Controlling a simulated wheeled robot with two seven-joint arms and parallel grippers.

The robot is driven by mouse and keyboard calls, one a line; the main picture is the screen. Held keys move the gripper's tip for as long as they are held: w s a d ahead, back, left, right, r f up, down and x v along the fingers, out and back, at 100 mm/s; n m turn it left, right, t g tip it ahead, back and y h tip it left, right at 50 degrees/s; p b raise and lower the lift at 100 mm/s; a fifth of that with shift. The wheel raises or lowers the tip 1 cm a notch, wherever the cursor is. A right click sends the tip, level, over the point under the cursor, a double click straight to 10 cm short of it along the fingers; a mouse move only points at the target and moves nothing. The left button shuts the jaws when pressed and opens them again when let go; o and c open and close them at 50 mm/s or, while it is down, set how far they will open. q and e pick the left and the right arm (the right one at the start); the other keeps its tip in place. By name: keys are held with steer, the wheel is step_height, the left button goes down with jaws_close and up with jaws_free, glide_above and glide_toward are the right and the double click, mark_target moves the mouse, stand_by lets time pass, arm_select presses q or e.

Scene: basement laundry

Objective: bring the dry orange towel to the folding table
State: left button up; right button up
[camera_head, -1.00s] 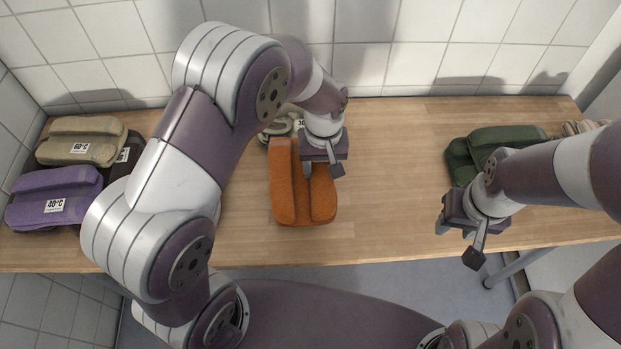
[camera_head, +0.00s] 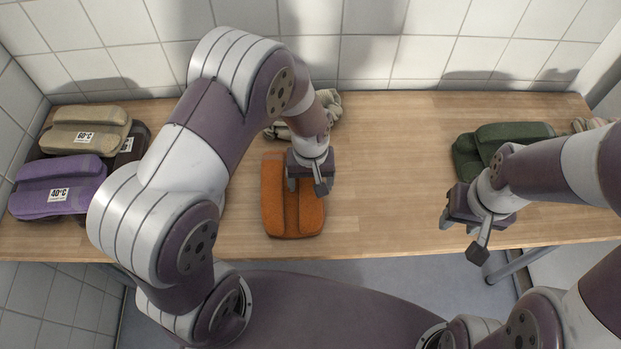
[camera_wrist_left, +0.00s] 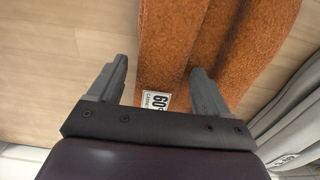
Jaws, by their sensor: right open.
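The orange towel (camera_head: 275,205), folded into two long lobes, lies on the wooden folding table (camera_head: 385,165), near the middle of its length. My left gripper (camera_head: 307,185) is just over the towel's far right part in the head view. The left wrist view shows its two fingers (camera_wrist_left: 158,88) open, set wide on either side of one orange lobe (camera_wrist_left: 165,50) with a white "60" label. The left finger looks apart from the cloth; whether the right finger touches it I cannot tell. My right gripper (camera_head: 464,232) is open and empty above the table's front edge, at the right.
A purple towel (camera_head: 60,185), a beige towel (camera_head: 85,132) and a dark brown one (camera_head: 135,143) are piled at the left. A cream towel (camera_head: 325,103) sits behind my left gripper. A green towel (camera_head: 510,135) lies at the right. The table's right-centre is clear.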

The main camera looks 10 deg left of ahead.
mark_target(291, 198)
arm_select(q)
step_height(291, 198, up, 12)
steer(key=p, duration=0.1)
steer(key=s+a+r+m+t, duration=0.1)
steer(key=s+a+r+m, duration=0.1)
steer(key=s+a, duration=0.5)
steer(key=shift+s+r+m, duration=0.25)
steer(key=shift+s+m, duration=0.45)
steer(key=shift+s, duration=0.5)
